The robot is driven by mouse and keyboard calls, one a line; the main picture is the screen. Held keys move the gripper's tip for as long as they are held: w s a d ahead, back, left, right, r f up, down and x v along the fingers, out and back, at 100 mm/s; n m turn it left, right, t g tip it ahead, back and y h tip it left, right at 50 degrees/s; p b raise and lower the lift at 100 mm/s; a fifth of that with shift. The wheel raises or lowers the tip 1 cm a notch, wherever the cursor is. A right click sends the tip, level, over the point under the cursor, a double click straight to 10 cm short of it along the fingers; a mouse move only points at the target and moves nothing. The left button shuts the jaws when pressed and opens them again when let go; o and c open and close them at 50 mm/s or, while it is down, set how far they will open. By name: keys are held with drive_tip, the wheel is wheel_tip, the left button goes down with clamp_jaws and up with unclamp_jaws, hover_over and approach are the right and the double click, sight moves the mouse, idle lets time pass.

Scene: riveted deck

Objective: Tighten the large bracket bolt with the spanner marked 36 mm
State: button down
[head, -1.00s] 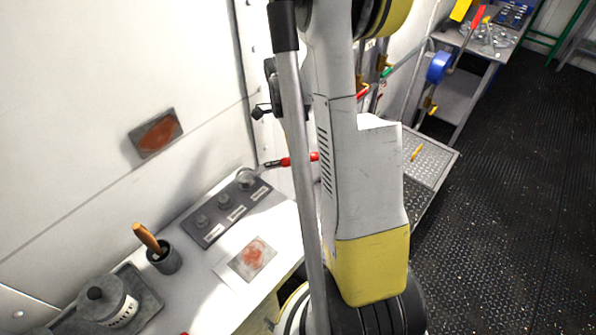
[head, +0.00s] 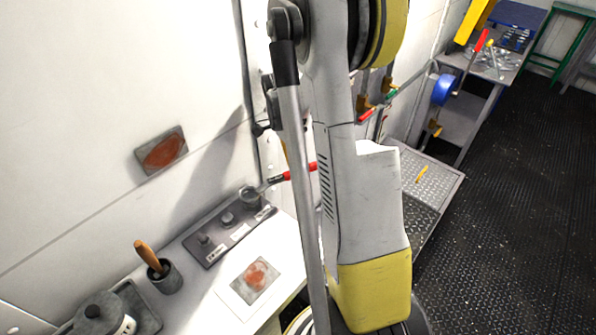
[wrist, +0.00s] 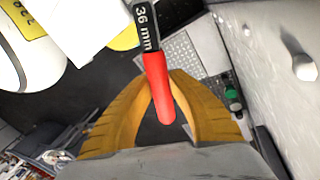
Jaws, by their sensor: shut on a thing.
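The spanner has a red handle (wrist: 160,92) and a dark shank marked "36 mm" (wrist: 145,25) in the wrist view. My gripper (wrist: 162,92) has tan fingers shut on the red handle. In the head view the red handle (head: 300,172) shows left of my arm, and the shank runs left and down to the large bracket bolt (head: 249,196). The spanner's head is at or just over that bolt; I cannot tell whether it is seated around it. The bolt is the farthest of three on a grey bracket plate (head: 213,252).
A white bench top carries a card with a reddish patch (head: 254,281), a cup with a wooden-handled tool (head: 164,276) and a lidded pot (head: 100,316). The white wall rises close behind the plate. Dark floor (head: 500,190) is open at right.

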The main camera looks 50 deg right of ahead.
drive_tip(key=shift+f+b, duration=1)
drive_tip(key=shift+f, duration=0.25)
idle(1.0)
drive_tip(key=shift+s, duration=0.2)
idle(0.4)
drive_tip(key=shift+s+a+m+t+y+b, duration=0.35)
drive_tip(key=shift+s+a+m+y, duration=0.2)
drive_tip(key=shift+s+a+m, duration=1.6)
drive_tip(key=shift+s+a+m+t+y+b, duration=0.3)
drive_tip(key=shift+s+a+m+y, duration=0.25)
drive_tip(key=shift+s+a+m, duration=1.55)
drive_tip(key=shift+w+d+m, duration=0.2)
drive_tip(key=shift+d+m, duration=0.1)
drive_tip(key=shift+m, duration=0.05)
drive_tip(key=shift+w+d+b, duration=0.15)
drive_tip(key=shift+d+b, duration=0.2)
